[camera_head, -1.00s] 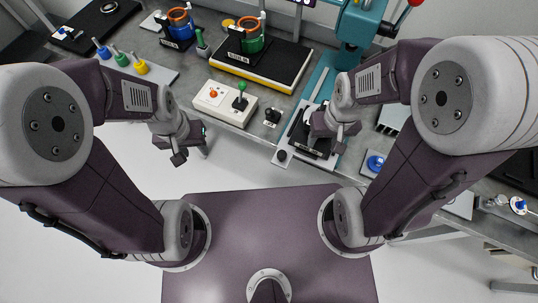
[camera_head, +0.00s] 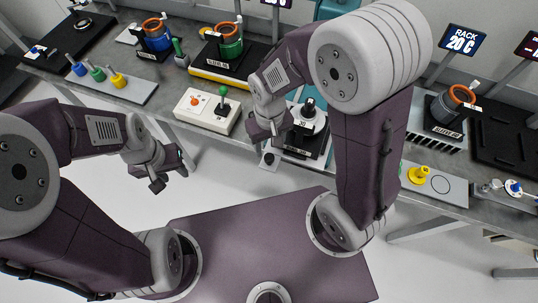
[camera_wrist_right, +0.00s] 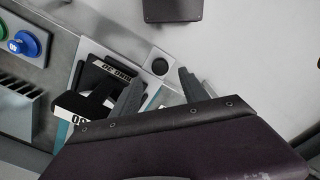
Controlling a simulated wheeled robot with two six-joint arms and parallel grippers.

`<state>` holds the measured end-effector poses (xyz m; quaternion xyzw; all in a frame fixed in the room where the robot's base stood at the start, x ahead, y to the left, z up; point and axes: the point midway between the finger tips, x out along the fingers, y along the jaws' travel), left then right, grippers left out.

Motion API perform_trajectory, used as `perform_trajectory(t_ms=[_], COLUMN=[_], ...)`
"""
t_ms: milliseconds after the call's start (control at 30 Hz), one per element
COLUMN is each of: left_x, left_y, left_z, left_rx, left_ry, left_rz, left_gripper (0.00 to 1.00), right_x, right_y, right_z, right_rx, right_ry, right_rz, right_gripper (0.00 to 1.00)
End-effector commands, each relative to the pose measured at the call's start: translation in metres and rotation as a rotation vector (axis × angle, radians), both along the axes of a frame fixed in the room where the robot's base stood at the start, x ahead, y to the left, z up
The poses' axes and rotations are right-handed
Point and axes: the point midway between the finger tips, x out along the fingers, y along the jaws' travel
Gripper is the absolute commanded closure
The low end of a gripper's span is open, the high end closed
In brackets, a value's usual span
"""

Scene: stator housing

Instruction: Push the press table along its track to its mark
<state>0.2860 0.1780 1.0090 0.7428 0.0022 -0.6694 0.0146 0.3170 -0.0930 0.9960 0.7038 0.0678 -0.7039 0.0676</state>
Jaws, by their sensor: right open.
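The press table (camera_head: 318,143) is a black plate with a white label, at the front of the press right of centre in the head view. A pale round part with a black post (camera_head: 308,112) stands on it. The table also shows in the right wrist view (camera_wrist_right: 88,78). My right gripper (camera_head: 268,138) is at the table's left side, open and empty. Its two fingers (camera_wrist_right: 162,92) are apart in the wrist view, one overlapping the table's edge; contact cannot be told. A light end plate with a dark disc (camera_wrist_right: 159,67) lies near the fingers. My left gripper (camera_head: 168,178) hangs away from the bench; its opening is unclear.
A control box (camera_head: 207,112) with a red button and green lever stands left of the press table. A yellow-edged black stand (camera_head: 225,80) is behind it. A slotted rack (camera_wrist_right: 17,105) and a blue knob (camera_wrist_right: 24,43) lie beside the table. The floor before the bench is free.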

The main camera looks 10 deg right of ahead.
Motion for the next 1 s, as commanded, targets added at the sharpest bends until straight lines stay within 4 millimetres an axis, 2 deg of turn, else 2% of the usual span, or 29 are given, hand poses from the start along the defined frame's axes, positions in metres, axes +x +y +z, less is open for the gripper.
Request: perform_trajectory(t_ms=[100,300,433,667,833,867,1000], left_x=[0.000,0.000,0.000,0.000,0.000,0.000,0.000], left_y=[0.000,0.000,0.000,0.000,0.000,0.000,0.000], left_z=[-0.004,-0.007,-0.008,-0.008,-0.008,-0.008,-0.008], left_rx=[0.000,0.000,0.000,0.000,0.000,0.000,0.000], left_ry=[0.000,0.000,0.000,0.000,0.000,0.000,0.000], left_rz=[0.000,0.000,0.000,0.000,0.000,0.000,0.000], left_gripper=[0.60,0.60,0.60,0.60,0.60,0.60,0.60], right_x=[-0.002,-0.001,0.000,0.000,0.000,0.000,0.000], right_y=[-0.001,-0.001,0.000,0.000,0.000,0.000,0.000], right_z=[-0.029,-0.061,-0.069,-0.069,-0.069,-0.069,-0.069], right_rx=[-0.002,-0.001,0.000,0.000,0.000,0.000,0.000], right_ry=[0.007,0.003,0.001,-0.001,-0.001,-0.001,-0.001], right_rz=[0.000,0.000,-0.001,-0.001,-0.001,-0.001,-0.001], right_gripper=[0.48,0.48,0.48,0.48,0.95,1.00,1.00])
